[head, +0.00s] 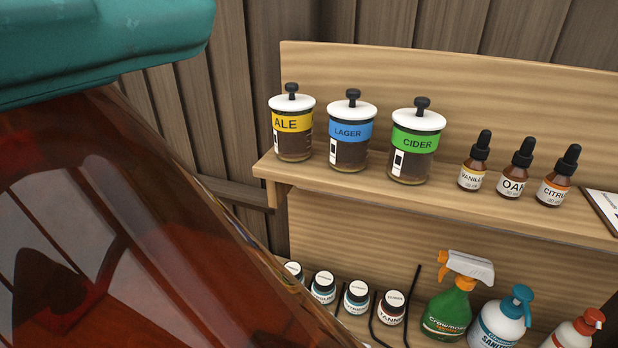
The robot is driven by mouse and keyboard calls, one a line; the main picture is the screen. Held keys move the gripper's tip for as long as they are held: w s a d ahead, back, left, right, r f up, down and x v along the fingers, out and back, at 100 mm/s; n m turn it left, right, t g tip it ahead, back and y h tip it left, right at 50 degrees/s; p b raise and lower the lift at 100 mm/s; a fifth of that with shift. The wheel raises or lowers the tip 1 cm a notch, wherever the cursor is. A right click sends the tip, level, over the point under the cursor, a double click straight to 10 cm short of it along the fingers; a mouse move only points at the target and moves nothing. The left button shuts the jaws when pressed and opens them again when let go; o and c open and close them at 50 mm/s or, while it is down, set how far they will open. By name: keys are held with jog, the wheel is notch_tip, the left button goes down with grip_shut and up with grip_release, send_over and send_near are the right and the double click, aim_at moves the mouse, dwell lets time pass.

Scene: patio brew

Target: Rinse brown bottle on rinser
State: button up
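A large amber-brown glass body (150,240) fills the left of the head view, very close to the camera. It widens downward and reflections show on its surface. A thick teal piece (100,45) sits over its top; I cannot tell whether this is a lid or something else. Only part of the glass shows, so I cannot tell whether it is the brown bottle of the task. No rinser is in view. I see no gripper fingers in this view.
A wooden shelf (420,205) holds jars marked ALE (293,140), LAGER (349,155) and CIDER (408,165), plus dropper bottles (513,187). Below stand small labelled jars (355,299), a green spray bottle (449,312) and pump bottles (500,325). A plank wall is behind.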

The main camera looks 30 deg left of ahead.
jog(key=m+b, duration=0.4)
jog(key=b, duration=0.1)
jog(key=shift+f+m, duration=0.35)
jog(key=shift+m, duration=0.05)
jog(key=shift+r+m, duration=0.2)
jog(key=shift+m, duration=0.5)
jog(key=m+b, duration=0.2)
jog(key=m, duration=0.2)
jog(key=shift+m+b, duration=0.35)
jog(key=shift+m, duration=0.05)
jog(key=shift+r+m, duration=0.25)
jog(key=shift+m, duration=0.45)
